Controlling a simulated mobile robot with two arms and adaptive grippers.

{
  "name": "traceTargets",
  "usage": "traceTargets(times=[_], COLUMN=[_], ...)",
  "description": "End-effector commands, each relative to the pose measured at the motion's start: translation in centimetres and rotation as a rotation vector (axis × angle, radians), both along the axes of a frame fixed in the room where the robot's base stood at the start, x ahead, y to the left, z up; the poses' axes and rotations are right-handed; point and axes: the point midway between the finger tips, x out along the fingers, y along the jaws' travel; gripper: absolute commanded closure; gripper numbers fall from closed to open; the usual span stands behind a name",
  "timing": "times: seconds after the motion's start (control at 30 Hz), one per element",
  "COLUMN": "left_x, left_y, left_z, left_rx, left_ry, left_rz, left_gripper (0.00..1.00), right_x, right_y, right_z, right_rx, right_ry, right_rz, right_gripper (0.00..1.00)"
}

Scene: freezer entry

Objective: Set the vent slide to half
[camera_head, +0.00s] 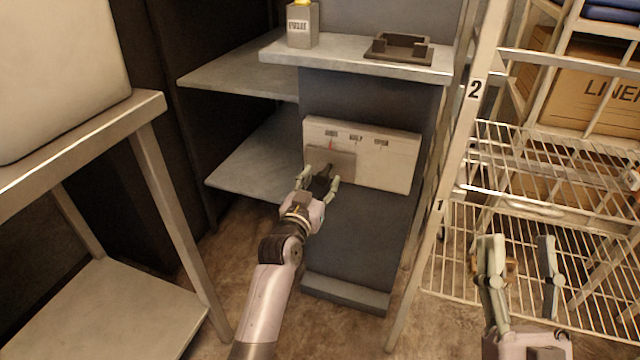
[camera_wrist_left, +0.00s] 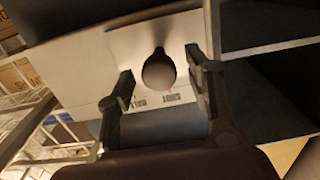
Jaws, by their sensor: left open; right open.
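The white vent panel (camera_head: 395,165) is on the front of the dark grey cabinet, with three small labels along its top. The grey slide plate (camera_head: 345,160) covers its left part, and its red pointer (camera_head: 331,145) stands just below the leftmost label. In the left wrist view the panel (camera_wrist_left: 130,48) appears upside down; the lettering near the pointer looks like SHUT, with HALF beside it. My left gripper (camera_head: 320,180) is open at the plate, its fingers on either side of a rounded knob (camera_wrist_left: 158,72); I cannot tell whether they touch it. My right gripper (camera_head: 520,258) is open and empty.
A wire rack (camera_head: 530,210) stands at the right, close behind my right gripper. A metal table (camera_head: 150,105) is at the left. A small labelled box (camera_head: 302,27) and a dark tray (camera_head: 398,48) sit on the shelf above the panel.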

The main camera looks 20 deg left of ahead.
Motion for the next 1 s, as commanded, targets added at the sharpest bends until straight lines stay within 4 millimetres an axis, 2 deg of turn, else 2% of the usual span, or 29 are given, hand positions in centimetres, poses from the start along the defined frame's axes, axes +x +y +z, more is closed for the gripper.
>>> traceTargets(times=[0.27,1.0], left_x=[0.1,0.08], left_y=[0.01,0.02], left_z=[0.04,0.02], left_rx=[0.0,0.0], left_ry=[0.0,0.0], left_rz=[0.0,0.0], left_gripper=[0.52,1.0], right_x=[-0.09,-0.05], right_y=[0.0,0.0], right_z=[0.13,0.08], right_rx=[0.002,0.002], right_ry=[-0.008,-0.006], right_rz=[0.0,0.0], right_gripper=[0.52,0.52])
